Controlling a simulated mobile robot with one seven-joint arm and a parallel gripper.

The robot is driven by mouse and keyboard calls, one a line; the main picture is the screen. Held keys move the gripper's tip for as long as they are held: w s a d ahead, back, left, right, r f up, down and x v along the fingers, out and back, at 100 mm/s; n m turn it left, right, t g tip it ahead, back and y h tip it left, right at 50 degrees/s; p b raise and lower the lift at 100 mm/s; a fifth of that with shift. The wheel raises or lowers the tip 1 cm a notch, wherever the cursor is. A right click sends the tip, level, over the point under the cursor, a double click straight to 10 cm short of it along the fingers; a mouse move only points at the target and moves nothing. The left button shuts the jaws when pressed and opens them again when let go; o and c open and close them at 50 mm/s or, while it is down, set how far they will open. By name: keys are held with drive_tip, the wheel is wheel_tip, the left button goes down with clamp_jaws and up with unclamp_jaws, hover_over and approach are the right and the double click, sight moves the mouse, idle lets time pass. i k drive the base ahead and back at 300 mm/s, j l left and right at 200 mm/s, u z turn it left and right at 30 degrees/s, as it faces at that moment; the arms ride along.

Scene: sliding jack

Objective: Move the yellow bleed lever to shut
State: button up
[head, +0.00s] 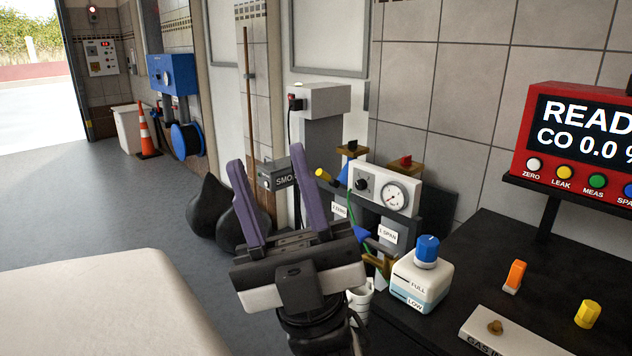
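A yellow-ended lever (323,174) sticks out to the left of the white gauge panel (385,190), tilted up toward its tip. It looks like the bleed lever; no shut or open mark on it can be read. My gripper (267,157) is in the middle of the picture, its two purple fingers spread wide and pointing up and away. Nothing is between them. The right finger stands just left of the yellow lever in the picture, with a gap; the depth between them is unclear. My wrist hides part of the stand below the panel.
A yellow knob (588,313) and an orange switch (514,275) are on the dark bench (480,245) at right. A blue-capped bottle (423,275) stands at its edge. A red readout (580,145) is above. Black bags (212,205) lie behind my gripper.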

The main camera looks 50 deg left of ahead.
sight(333, 182)
drive_tip(key=u, duration=1.5)
drive_tip(key=i+j, duration=0.15)
drive_tip(key=i, duration=0.2)
drive_tip(key=i+j+z, duration=0.1)
drive_tip(key=i, duration=0.3)
drive_tip(key=i+j, duration=0.2)
drive_tip(key=i, duration=0.15)
